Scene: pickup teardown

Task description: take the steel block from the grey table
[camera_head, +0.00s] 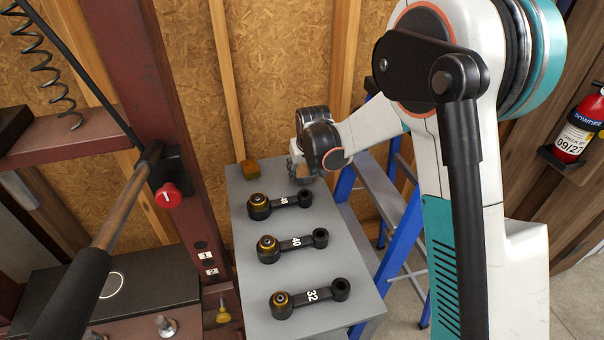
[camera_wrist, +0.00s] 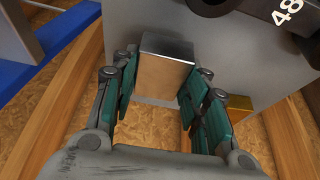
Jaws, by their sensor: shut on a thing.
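The steel block (camera_wrist: 163,76) is between the green-padded fingers of my gripper (camera_wrist: 158,95) in the wrist view, by the edge of the grey table (camera_wrist: 160,14). Its front face looks tan from reflection. My gripper is shut on it. In the head view, my gripper (camera_head: 301,166) is at the far right corner of the grey table (camera_head: 248,222), and my wrist hides most of the block. I cannot tell whether the block touches the table top.
A brass block (camera_head: 250,168) stands at the table's far left corner. Several black link arms lie on the table, the nearest to my gripper marked 48 (camera_head: 281,203). A blue stepladder (camera_head: 398,225) stands right of the table. A red post (camera_head: 150,110) rises on the left.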

